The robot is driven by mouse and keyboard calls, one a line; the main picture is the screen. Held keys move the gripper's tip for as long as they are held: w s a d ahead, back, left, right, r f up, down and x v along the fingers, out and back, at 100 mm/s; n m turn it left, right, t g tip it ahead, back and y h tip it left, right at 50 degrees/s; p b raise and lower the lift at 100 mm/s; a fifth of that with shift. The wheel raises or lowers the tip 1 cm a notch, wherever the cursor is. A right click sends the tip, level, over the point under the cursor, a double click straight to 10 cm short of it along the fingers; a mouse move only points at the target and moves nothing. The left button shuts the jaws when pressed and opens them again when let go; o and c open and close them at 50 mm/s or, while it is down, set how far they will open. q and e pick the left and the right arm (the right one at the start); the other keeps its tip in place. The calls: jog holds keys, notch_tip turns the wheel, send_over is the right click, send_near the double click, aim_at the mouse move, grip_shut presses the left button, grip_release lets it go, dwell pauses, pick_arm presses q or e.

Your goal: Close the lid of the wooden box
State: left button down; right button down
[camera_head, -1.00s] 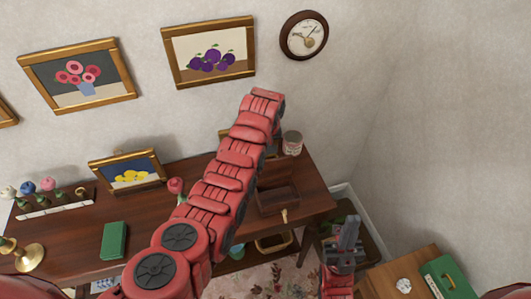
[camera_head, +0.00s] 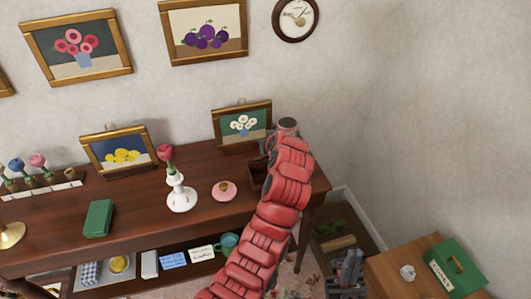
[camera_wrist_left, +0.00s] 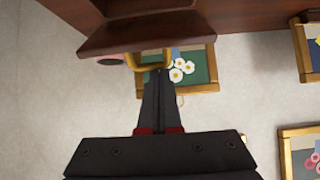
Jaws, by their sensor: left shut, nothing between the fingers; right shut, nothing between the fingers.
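The dark wooden box (camera_head: 257,174) stands near the right end of the long table, mostly hidden by my left arm in the head view. In the left wrist view a brown wooden panel of it, seemingly the lid (camera_wrist_left: 165,32), spans the top with a brass handle (camera_wrist_left: 133,62). My left gripper (camera_wrist_left: 158,76) is shut and empty, its fingertips close to the handle; I cannot tell whether they touch. In the head view it is hidden behind my arm. My right gripper (camera_head: 347,262) is shut and empty, low and right of the table.
A green case (camera_head: 456,264) sits on a wooden stand at lower right.

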pick_arm(q)
jog(key=s+d+f+t+y+b, duration=0.2)
jog(key=s+f+t+b, duration=0.4)
jog(key=b, duration=1.8)
jog(key=shift+s+t+y+b, duration=0.2)
jog(key=shift+t+y+b, duration=0.1)
jog(key=shift+t, duration=1.1)
